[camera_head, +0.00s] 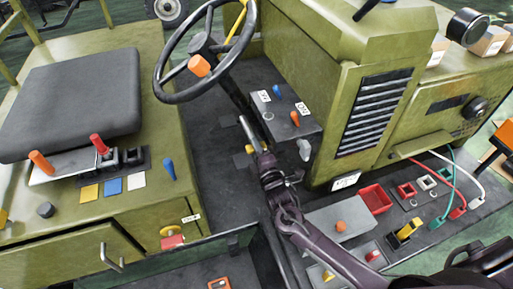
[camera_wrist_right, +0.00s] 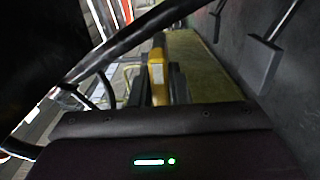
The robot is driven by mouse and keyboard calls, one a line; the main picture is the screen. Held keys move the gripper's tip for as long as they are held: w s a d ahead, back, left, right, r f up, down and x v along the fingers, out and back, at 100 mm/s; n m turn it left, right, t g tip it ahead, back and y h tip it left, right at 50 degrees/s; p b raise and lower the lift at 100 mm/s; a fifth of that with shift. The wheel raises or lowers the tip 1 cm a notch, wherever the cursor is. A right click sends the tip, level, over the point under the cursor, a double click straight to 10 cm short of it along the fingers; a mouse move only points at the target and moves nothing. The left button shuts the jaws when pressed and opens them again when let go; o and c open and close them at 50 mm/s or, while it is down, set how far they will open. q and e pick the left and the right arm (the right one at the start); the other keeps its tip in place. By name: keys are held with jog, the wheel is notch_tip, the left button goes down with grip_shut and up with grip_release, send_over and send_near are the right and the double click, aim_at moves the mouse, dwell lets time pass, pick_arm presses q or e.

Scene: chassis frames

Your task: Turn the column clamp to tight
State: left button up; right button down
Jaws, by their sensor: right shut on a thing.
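The steering column (camera_head: 232,95) runs down from the black steering wheel (camera_head: 161,77) toward the floor of the cab. A small yellow part, which looks like the column clamp's lever (camera_head: 249,149), shows low on the column beside my right gripper (camera_head: 254,143). In the right wrist view the yellow lever (camera_wrist_right: 157,72) stands between the fingers, and my right gripper is shut on it. The fingers hide part of the clamp, and I cannot read its tight or loose position. My left gripper is not in view.
A grey pedestal (camera_head: 285,122) with blue and orange levers stands close right of my gripper. The wheel overhangs the column, with an orange knob (camera_head: 200,65). The seat (camera_head: 75,95) is at left. A green louvred panel (camera_head: 372,115) rises at right. Dark floor (camera_head: 205,150) lies open left.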

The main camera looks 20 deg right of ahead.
jog(key=shift+m, duration=0.4)
jog(key=m, duration=0.3)
jog(key=shift+f+m+b, duration=0.15)
jog(key=shift+m+b, duration=0.15)
jog(key=shift+b, duration=0.1)
jog(key=m, duration=0.4)
jog(key=shift+m+b, duration=0.3)
jog(key=shift+b, duration=0.05)
jog(key=m, duration=0.4)
jog(key=shift+m, duration=0.3)
jog(key=shift+m+b, duration=0.45)
jog(key=shift+m, duration=1.65)
jog(key=c, duration=1.4)
grip_release()
jog(key=shift+s, duration=0.1)
